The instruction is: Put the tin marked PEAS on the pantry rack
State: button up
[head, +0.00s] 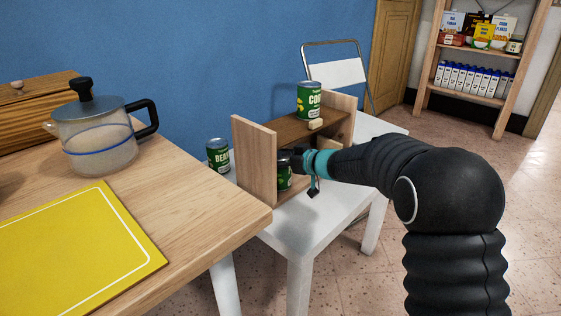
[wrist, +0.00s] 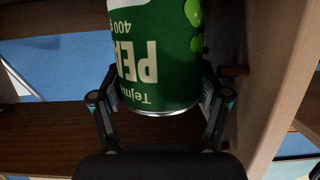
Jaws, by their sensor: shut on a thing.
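The green tin marked PEAS (wrist: 155,60) fills the top middle of the wrist view, its label upside down there. My gripper (wrist: 160,105) is shut on it, one finger on each side. In the head view my gripper (head: 292,160) is at the front of the wooden pantry rack (head: 254,160), by its left side panel. A green part of the PEAS tin (head: 284,180) shows below my gripper, at the rack's lower level. Most of the tin is hidden there by my gripper and the panel. I cannot tell whether it rests on a board.
A CORN tin (head: 309,101) stands on the rack's upper board. A BEANS tin (head: 218,155) stands left of the rack. The rack stands on a white table (head: 300,235). A wooden table with a glass pot (head: 98,140) is close at left. A side panel (wrist: 275,85) is near my right finger.

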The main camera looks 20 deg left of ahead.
jog(key=o, duration=1.3)
jog(key=shift+s+d+r, duration=0.1)
jog(key=shift+d+r, duration=0.1)
jog(key=shift+d, duration=0.1)
jog(key=p+v, duration=0.2)
jog(key=v, duration=0.9)
jog(key=shift+d, duration=0.15)
jog(key=shift+r, duration=0.1)
